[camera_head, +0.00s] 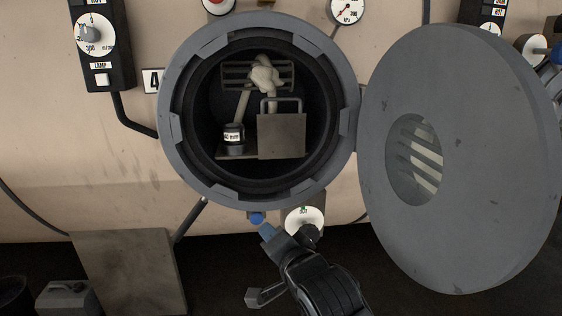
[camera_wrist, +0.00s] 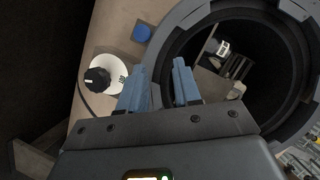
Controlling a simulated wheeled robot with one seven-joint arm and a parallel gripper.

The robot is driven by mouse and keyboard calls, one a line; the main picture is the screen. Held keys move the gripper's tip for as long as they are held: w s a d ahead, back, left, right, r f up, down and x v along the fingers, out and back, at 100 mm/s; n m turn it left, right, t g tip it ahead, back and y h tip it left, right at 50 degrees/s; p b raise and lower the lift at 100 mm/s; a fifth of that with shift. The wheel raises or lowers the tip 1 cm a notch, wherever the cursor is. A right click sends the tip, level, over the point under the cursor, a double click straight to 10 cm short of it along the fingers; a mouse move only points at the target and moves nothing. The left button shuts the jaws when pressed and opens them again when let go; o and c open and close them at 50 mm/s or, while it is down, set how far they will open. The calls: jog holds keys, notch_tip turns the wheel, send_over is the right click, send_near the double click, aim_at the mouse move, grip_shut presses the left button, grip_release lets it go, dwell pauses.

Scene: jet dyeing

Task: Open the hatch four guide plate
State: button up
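Hatch four's round opening (camera_head: 174,140) is in the middle of the head view, beside a "4" label (camera_head: 151,81). Its thick round door (camera_head: 480,150) is swung out to the right. Inside, the guide plate (camera_head: 282,137), a flat grey square with a U-shaped handle (camera_head: 281,100) on top, stands upright. My gripper (camera_head: 267,232) is below the opening's lower rim, apart from the plate. In the wrist view my gripper (camera_wrist: 160,92) shows two blue fingers apart with nothing between them. The opening's rim (camera_wrist: 183,22) is to their right there.
Inside the hatch are a small labelled black cylinder (camera_head: 233,138) and a pale knotted rope (camera_head: 264,77) before a slotted grille. A blue button (camera_head: 257,218) and a dial with a black knob (camera_head: 305,219) sit just below the rim. A grey panel (camera_head: 125,270) stands lower left.

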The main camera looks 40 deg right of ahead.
jog(key=w+d+r+m+h, duration=0.1)
jog(key=w+d+r+m, duration=0.1)
jog(key=w+d+r, duration=0.3)
jog(key=w+d+r+m+h, duration=0.1)
jog(key=w+d+r+m, duration=0.15)
jog(key=r, duration=0.35)
jog(key=m+g+h+p, duration=0.1)
jog(key=m+g+h, duration=0.1)
jog(key=m, duration=0.4)
send_near(281, 100)
jog(key=w+d, duration=0.2)
jog(key=w, duration=0.1)
jog(key=shift+n, duration=0.25)
jog(key=shift+f+p+x, duration=0.15)
jog(key=shift+p+x, duration=0.2)
jog(key=shift+x, duration=1.45)
jog(key=shift+f+p+x, duration=0.2)
jog(key=shift+p+x, duration=0.15)
jog(key=shift+x, duration=1.45)
jog(key=shift+s, duration=0.1)
jog(key=shift+c, duration=0.5)
grip_shut()
